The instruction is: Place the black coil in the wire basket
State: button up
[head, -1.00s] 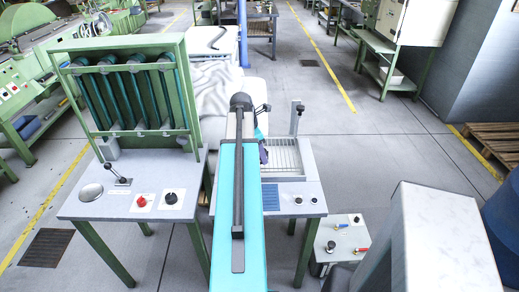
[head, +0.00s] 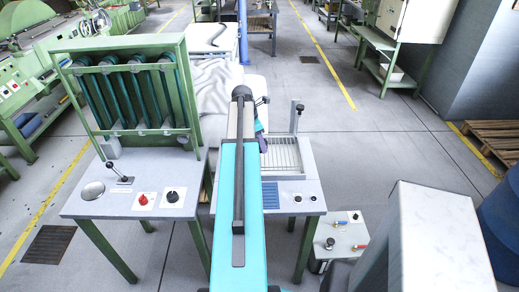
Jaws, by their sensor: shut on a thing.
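The wire basket (head: 287,158) is a shallow, silvery grid tray on the back of the right-hand grey table. My teal arm reaches forward over that table's left part. My gripper (head: 262,143) shows only in part, as a small dark and purple shape past the arm's right side, by the basket's left edge. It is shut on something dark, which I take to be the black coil. The coil's outline is too small and too covered to make out. I cannot tell its height above the basket.
A green frame with dark vertical tubes (head: 130,90) stands on the left table. An upright post (head: 296,117) rises at the basket's back right. A dark curved hose (head: 218,36) lies on a white surface behind. A grey block (head: 435,235) stands at front right.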

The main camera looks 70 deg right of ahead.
jog(key=shift+f+p, duration=0.8)
jog(key=shift+f, duration=0.95)
jog(key=shift+f, duration=0.1)
jog(key=o, duration=1.1)
jog(key=shift+b+v, duration=1.35)
jog(key=shift+v, duration=4.8)
